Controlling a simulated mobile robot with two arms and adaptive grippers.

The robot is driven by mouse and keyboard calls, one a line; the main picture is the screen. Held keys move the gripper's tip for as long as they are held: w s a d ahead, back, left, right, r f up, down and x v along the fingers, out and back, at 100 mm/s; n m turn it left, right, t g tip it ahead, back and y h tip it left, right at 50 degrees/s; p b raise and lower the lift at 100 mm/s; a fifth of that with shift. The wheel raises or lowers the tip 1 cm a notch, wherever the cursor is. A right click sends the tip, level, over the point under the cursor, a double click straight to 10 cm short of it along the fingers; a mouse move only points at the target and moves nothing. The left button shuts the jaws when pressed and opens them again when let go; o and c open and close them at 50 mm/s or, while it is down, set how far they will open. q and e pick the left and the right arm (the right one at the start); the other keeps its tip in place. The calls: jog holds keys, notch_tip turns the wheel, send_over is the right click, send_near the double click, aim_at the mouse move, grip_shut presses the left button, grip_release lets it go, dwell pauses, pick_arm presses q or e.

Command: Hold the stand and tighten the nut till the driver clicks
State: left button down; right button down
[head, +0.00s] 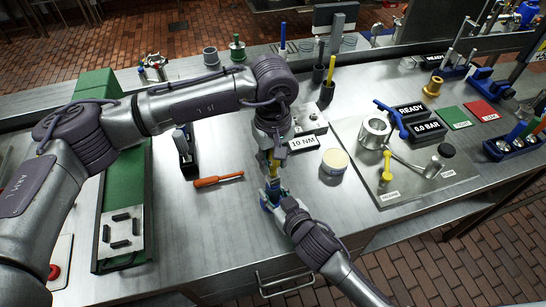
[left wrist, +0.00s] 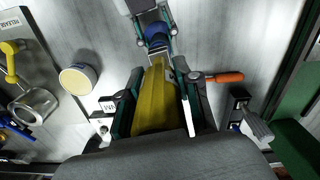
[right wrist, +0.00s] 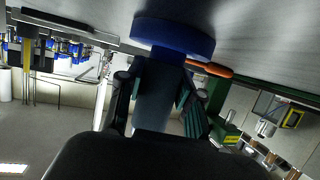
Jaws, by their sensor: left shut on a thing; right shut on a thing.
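The yellow driver (left wrist: 155,100) is between the fingers of my left gripper (left wrist: 160,88), which is shut on it. In the head view my left gripper (head: 271,152) points down, with the driver (head: 275,166) under it. The driver's lower end reaches the top of the blue stand (head: 268,198). My right gripper (head: 276,196) is shut on the stand near the table's front edge. In the right wrist view the stand shows a round blue base (right wrist: 172,36) and a dark stem between the fingers. The nut is hidden, and I cannot tell how the driver sits on it.
A "10 NM" sign (head: 304,142) and a round cream tin (head: 334,162) stand to the right. An orange-handled tool (head: 218,180) lies to the left. Further right is a metal plate (head: 405,193) with a cylinder and a yellow valve. Dark display blocks (head: 406,113) read "READY" and "0.0 BAR".

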pick_arm(q)
jog(key=m, duration=0.3)
dwell(0.4)
jog(key=shift+m, duration=0.3)
jog(key=m, duration=0.3)
jog(key=shift+m, duration=0.6)
jog(key=n, duration=0.3)
jog(key=shift+n, duration=0.3)
jog(key=shift+r, duration=3.05)
